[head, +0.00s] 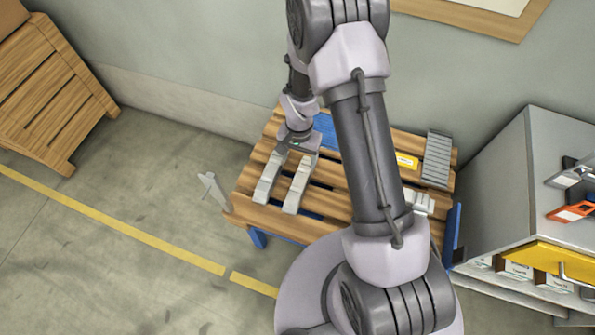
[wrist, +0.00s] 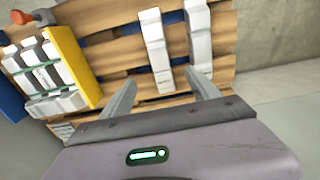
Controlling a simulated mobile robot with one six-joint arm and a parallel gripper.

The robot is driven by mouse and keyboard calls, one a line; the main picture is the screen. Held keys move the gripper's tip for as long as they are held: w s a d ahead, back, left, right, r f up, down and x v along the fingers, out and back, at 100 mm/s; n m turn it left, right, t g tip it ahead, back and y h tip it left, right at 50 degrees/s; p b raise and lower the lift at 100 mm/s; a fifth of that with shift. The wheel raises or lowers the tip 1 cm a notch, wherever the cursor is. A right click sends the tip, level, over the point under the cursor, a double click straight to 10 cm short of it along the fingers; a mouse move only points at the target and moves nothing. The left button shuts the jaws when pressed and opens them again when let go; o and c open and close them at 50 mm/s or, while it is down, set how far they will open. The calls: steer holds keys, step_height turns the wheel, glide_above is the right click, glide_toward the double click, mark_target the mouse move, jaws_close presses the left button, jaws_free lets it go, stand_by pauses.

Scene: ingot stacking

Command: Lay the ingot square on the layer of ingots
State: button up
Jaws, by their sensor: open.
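Two pale grey ingots lie side by side, with a gap between them, on a slatted wooden pallet (head: 325,205). The left ingot (head: 267,180) and the right ingot (head: 297,184) are nearly parallel in the head view. In the wrist view one ingot (wrist: 154,45) lies ahead of the space between my fingers, and the other ingot (wrist: 198,32) lies beyond the right finger. My gripper (head: 297,149) is open at the far ends of the ingots; its fingers also show in the wrist view (wrist: 162,79). I cannot tell whether it touches an ingot.
Several pale pieces stand by a yellow wall (wrist: 75,65) at the left of the wrist view. A grey ribbed block (head: 437,158) is at the pallet's right. A grey cabinet (head: 505,170) stands further right. My arm hides part of the pallet.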

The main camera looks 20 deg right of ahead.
steer(key=b, duration=0.3)
glide_above(300, 180)
steer(key=f, duration=0.9)
steer(key=shift+s+a+f, duration=0.1)
steer(key=shift+a+f, duration=0.1)
steer(key=shift+f, duration=0.2)
steer(key=f+b, duration=0.2)
steer(key=f, duration=0.3)
steer(key=shift+d+f+b, duration=0.15)
steer(key=shift+d+b, duration=0.05)
steer(key=shift+b, duration=0.15)
steer(key=shift+r, duration=0.2)
jaws_close()
